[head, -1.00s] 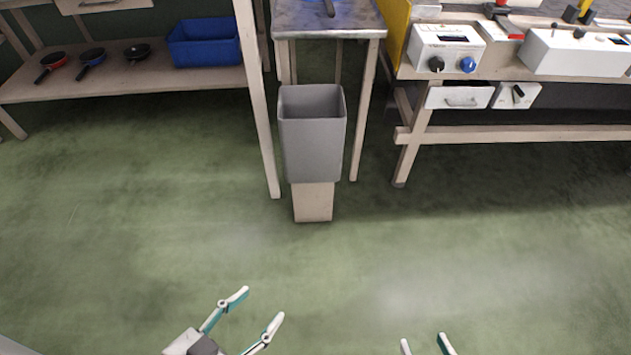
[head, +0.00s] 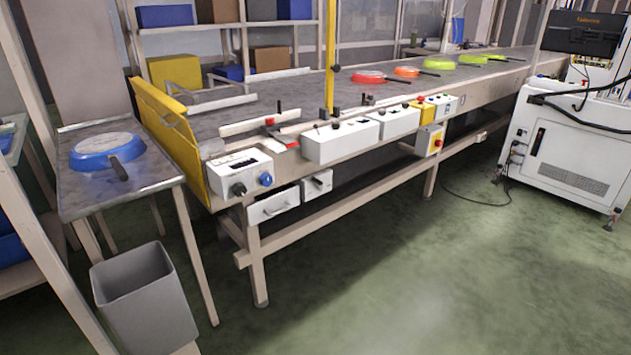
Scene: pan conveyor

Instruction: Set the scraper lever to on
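No label that I can read marks the scraper lever. On the conveyor's (head: 480,75) front side, a small white box (head: 311,193) carries a short dark lever (head: 319,181), whose setting I cannot tell. Two long white boxes, a left one (head: 340,147) and a right one (head: 398,124), have small dark parts on top. A white control box (head: 228,165) with a display carries a black knob (head: 239,189) and a blue knob (head: 265,179). Neither of my grippers shows now.
A blue pan (head: 92,155) lies on the side table (head: 150,190) at left. A grey bin (head: 150,305) stands before it. Red, orange and green pans lie on the conveyor. A white cabinet (head: 570,150) stands at right. The green floor in front is clear.

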